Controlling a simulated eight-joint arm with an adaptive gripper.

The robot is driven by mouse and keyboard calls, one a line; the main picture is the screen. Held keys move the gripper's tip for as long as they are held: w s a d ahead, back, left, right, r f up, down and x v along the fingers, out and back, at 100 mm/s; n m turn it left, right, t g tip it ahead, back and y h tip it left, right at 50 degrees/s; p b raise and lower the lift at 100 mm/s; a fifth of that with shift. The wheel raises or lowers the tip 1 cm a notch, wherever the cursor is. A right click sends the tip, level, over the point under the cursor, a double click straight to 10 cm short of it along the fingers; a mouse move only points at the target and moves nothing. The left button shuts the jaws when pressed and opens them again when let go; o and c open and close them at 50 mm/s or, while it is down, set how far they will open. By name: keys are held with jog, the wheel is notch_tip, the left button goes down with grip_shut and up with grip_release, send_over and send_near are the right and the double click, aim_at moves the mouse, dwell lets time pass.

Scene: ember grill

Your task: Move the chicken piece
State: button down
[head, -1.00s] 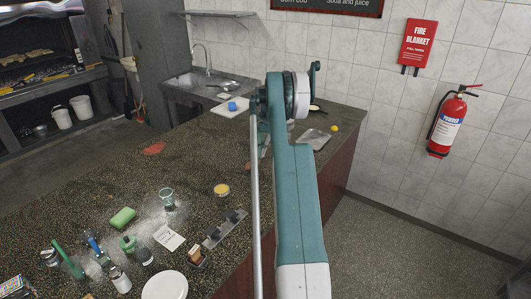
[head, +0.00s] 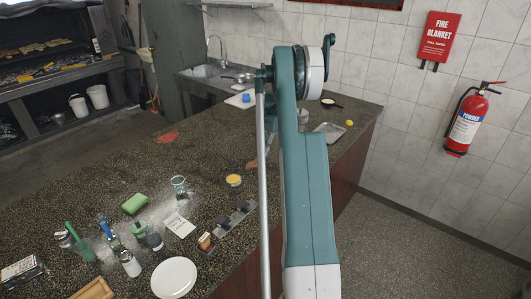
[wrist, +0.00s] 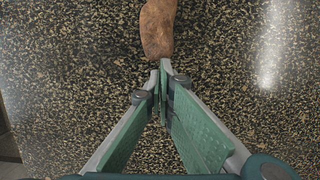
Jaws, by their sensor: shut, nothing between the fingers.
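A brown, elongated piece (wrist: 157,28), which looks like the chicken piece, lies on the speckled dark counter (wrist: 70,60) at the top of the wrist view, its far end cut off by the picture edge. My gripper (wrist: 161,70) is shut and empty, its fingertips close together just short of the piece's near end. Whether the tips touch it is hard to tell. In the head view my arm hides the gripper. A small brownish patch (head: 252,163) shows beside the arm there; I cannot tell if it is the same piece.
A white plate (head: 174,277), a green sponge (head: 135,203), a yellow-topped round item (head: 234,180) and several bottles stand on the near counter. A metal tray (head: 329,132) lies right of my arm. A reddish flat item (head: 167,138) lies at the left edge. The counter's middle is fairly clear.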

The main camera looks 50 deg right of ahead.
jog(key=shift+d, duration=0.2)
jog(key=shift+d, duration=0.5)
jog(key=d, duration=0.3)
jog(key=shift+b, duration=0.3)
jog(key=v, duration=1)
jog(key=shift+a, duration=0.15)
